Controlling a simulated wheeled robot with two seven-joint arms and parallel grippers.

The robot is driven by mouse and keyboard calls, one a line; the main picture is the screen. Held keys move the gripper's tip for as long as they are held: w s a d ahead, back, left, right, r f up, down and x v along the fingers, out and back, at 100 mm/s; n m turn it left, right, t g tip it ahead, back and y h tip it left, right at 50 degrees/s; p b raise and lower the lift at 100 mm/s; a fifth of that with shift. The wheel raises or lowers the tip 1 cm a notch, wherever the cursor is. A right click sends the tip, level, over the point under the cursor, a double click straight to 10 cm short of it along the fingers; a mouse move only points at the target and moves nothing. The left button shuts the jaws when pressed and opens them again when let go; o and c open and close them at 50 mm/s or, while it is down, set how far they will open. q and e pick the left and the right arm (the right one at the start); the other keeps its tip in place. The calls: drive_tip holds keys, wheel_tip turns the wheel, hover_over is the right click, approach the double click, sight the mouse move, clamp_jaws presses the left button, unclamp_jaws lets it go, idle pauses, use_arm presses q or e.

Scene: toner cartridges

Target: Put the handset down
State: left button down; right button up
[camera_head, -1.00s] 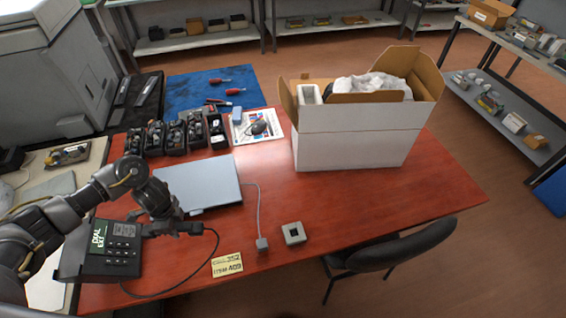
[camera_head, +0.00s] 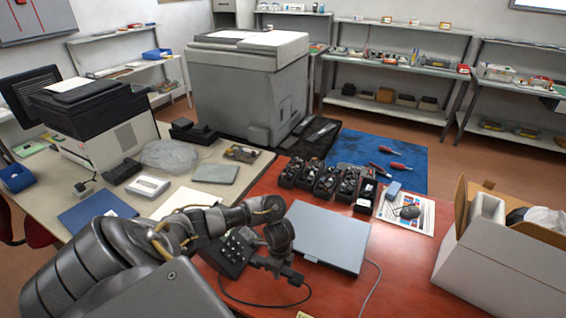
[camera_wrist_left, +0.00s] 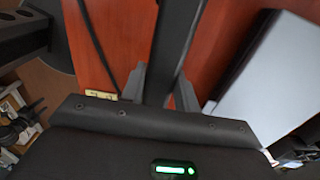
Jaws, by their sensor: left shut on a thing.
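My left gripper (camera_head: 272,258) is beside the closed grey laptop (camera_head: 330,236), low over the red table. It is shut on the dark handset (camera_head: 289,274), whose cord trails from its right end. In the left wrist view the handset (camera_wrist_left: 172,45) runs as a dark bar up from between the fingertips (camera_wrist_left: 160,88). The black desk phone base (camera_head: 230,254) with its keys is left of the gripper, partly hidden by my left arm. I cannot tell whether the handset touches the table. My right gripper is not in view.
Several black toner cartridges (camera_head: 325,182) stand behind the laptop. A white box (camera_head: 505,268) with open flaps is at the right. A beige side table (camera_head: 185,180) with a printer (camera_head: 95,125) is at the left.

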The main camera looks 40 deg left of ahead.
sight(280, 281)
use_arm(q)
drive_tip(key=shift+f+b, duration=0.5)
drive_tip(key=shift+f, duration=1.65)
drive_tip(key=shift+f, duration=0.1)
drive_tip(key=c, duration=1.1)
unclamp_jaws()
drive_tip(key=shift+o, duration=0.2)
wheel_tip(280, 281, up, 12)
drive_tip(key=p, duration=0.5)
